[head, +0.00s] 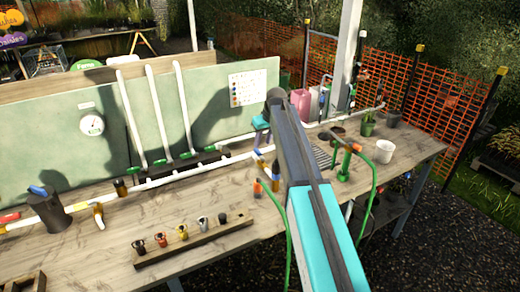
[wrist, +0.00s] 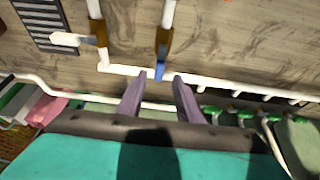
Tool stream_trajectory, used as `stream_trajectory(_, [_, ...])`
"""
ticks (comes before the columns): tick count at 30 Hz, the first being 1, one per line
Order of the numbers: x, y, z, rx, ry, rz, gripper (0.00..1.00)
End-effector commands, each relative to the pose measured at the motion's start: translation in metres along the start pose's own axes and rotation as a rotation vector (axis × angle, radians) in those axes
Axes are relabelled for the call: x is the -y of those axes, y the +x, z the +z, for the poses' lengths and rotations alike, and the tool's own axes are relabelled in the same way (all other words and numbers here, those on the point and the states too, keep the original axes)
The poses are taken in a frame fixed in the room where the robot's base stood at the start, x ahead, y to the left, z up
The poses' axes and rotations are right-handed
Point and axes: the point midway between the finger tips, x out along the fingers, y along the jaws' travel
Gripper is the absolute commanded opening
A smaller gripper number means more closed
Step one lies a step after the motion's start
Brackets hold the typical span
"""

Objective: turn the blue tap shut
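The blue tap has a blue handle (wrist: 159,70) and a brown body (wrist: 164,40) on a white branch pipe in the wrist view. Its handle appears to lie in line with that branch pipe. In the head view it shows small (head: 261,163), partly beside my arm. My gripper (wrist: 159,78) is open, with its two fingers apart and the blue handle showing between and just beyond their tips. I cannot tell whether they touch it. In the head view my gripper (head: 260,138) hangs above the pipe, small and partly hidden by my arm.
A second brown valve with a white handle (wrist: 66,39) is on the neighbouring branch. A white main pipe (wrist: 120,69) runs along the bench near a green back panel (head: 205,110). A wooden rack (head: 195,245) of fittings stands in front. A green hose (head: 372,190) curves at right.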

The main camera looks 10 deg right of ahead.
Motion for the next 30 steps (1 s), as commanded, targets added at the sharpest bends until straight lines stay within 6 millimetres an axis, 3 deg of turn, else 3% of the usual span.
stream_trajectory(18, [0.000,0.066,-0.001,0.001,0.000,0.000,0.33])
stream_trajectory(30, [0.000,0.072,0.000,0.000,0.000,0.000,0.33])
